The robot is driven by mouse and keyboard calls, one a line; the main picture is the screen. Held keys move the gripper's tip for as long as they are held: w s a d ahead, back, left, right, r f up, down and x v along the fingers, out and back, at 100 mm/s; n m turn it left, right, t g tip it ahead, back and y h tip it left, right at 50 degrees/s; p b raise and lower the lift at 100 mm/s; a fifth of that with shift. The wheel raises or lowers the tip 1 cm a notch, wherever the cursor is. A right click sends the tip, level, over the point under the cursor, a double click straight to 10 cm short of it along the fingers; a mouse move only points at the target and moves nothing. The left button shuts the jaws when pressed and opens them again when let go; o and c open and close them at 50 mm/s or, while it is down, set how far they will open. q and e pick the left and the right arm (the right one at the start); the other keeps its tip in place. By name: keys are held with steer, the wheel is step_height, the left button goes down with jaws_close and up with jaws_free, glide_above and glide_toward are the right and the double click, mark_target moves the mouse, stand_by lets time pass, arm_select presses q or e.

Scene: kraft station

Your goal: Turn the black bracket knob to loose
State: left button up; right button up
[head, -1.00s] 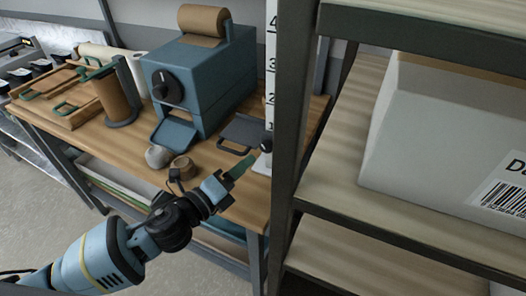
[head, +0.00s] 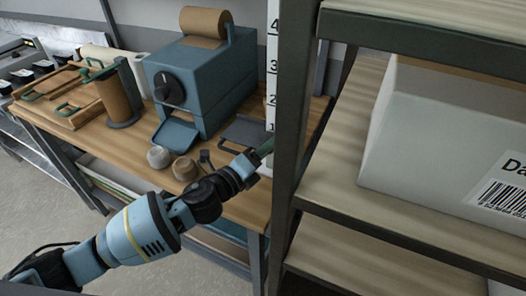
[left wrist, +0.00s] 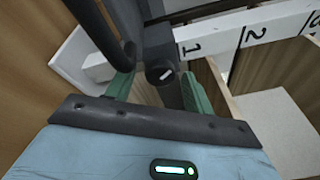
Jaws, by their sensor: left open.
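The black bracket knob (left wrist: 160,72) shows in the left wrist view as a round dark cap with a short white mark, slanted a little from level. It sits at the foot of the white numbered scale (left wrist: 245,32), which also stands upright in the head view (head: 272,70). My left gripper (left wrist: 158,88) is open, with a green finger on each side of the knob in the picture. I cannot tell whether the fingers touch it. In the head view the left gripper (head: 265,147) reaches the scale's foot and hides the knob. My right gripper is not in view.
A dark shelf post (head: 290,130) stands close right of the left gripper. A blue machine (head: 205,85), a dark handled tray (head: 243,133) and small rolls (head: 185,168) stand on the wooden bench (head: 85,120).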

arm_select(q)
steer(key=c, duration=1)
steer(key=shift+o, duration=0.2)
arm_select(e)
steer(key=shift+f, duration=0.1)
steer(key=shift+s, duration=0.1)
arm_select(q)
steer(key=shift+d+f+n+t+y+b, duration=0.15)
steer(key=shift+n+t+b, duration=0.4)
steer(key=shift+n, duration=1.8)
steer(key=shift+a+r+n+t+y+b, duration=0.15)
steer(key=shift+n+t+b, duration=0.45)
steer(key=shift+n, duration=1.8)
steer(key=shift+d+f+n+t+y+b, duration=0.2)
steer(key=shift+n+t, duration=0.65)
steer(key=shift+n, duration=1.5)
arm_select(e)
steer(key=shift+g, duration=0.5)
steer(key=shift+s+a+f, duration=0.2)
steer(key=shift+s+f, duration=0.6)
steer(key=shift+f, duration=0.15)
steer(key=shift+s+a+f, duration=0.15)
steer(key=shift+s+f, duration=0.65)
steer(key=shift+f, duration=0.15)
arm_select(q)
steer(key=shift+a+r+n, duration=0.1)
steer(key=shift+r+n, duration=0.05)
steer(key=shift+n, duration=0.25)
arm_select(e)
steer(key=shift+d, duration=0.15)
